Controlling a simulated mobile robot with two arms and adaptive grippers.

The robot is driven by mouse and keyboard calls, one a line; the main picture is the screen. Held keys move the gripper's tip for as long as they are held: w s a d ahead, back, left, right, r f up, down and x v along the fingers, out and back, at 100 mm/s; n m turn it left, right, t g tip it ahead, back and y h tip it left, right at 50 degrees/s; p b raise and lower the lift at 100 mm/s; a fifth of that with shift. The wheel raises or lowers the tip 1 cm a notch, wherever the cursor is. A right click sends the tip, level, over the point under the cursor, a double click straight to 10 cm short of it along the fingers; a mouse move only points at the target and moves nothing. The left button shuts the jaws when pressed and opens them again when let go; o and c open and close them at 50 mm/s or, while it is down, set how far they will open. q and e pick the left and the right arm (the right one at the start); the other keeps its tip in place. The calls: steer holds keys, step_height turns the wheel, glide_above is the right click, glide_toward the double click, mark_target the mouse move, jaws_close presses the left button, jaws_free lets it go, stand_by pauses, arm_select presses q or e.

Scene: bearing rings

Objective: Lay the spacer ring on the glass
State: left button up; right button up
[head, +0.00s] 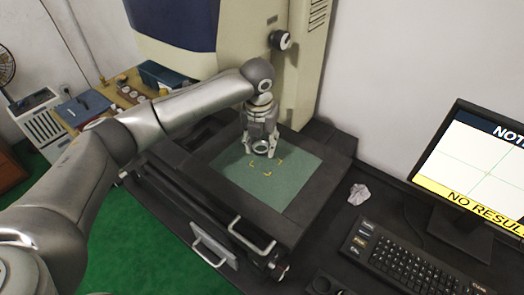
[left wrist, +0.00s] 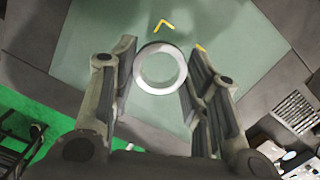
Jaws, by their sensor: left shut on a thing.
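The spacer ring (left wrist: 161,90) is a pale metal ring with a wide hole. My left gripper (head: 261,151) is shut on it, with one finger on each side in the left wrist view (left wrist: 157,75). The ring also shows at the fingertips in the head view (head: 260,148). The glass (head: 290,186) is a green plate with yellow corner marks (head: 267,172), set in a dark stage. The gripper is over the far part of the glass, near the marks. I cannot tell whether the ring touches the glass. My right gripper is not in view.
The dark stage frame (head: 310,205) surrounds the glass, with handles (head: 250,238) at its front. The beige machine column (head: 300,70) stands behind. A crumpled paper (head: 359,194), a keyboard (head: 400,262) and a monitor (head: 485,165) are at the right.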

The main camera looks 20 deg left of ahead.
mark_target(261, 147)
arm_select(q)
step_height(261, 147, down, 4)
steer(key=shift+r+p, duration=0.15)
steer(key=shift+p, duration=0.35)
steer(key=shift+f, duration=0.25)
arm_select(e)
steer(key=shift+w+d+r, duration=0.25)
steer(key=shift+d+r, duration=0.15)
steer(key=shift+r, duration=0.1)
arm_select(q)
steer(key=shift+f, duration=0.1)
steer(key=o, duration=1.1)
steer(key=shift+c, duration=0.2)
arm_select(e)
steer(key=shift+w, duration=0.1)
arm_select(q)
steer(key=shift+r, duration=0.4)
steer(key=r, duration=0.3)
steer(key=s+r+b, duration=0.1)
steer(key=r, duration=0.3)
steer(key=r+b, duration=0.1)
steer(key=r, duration=0.3)
steer(key=shift+s+r, duration=0.2)
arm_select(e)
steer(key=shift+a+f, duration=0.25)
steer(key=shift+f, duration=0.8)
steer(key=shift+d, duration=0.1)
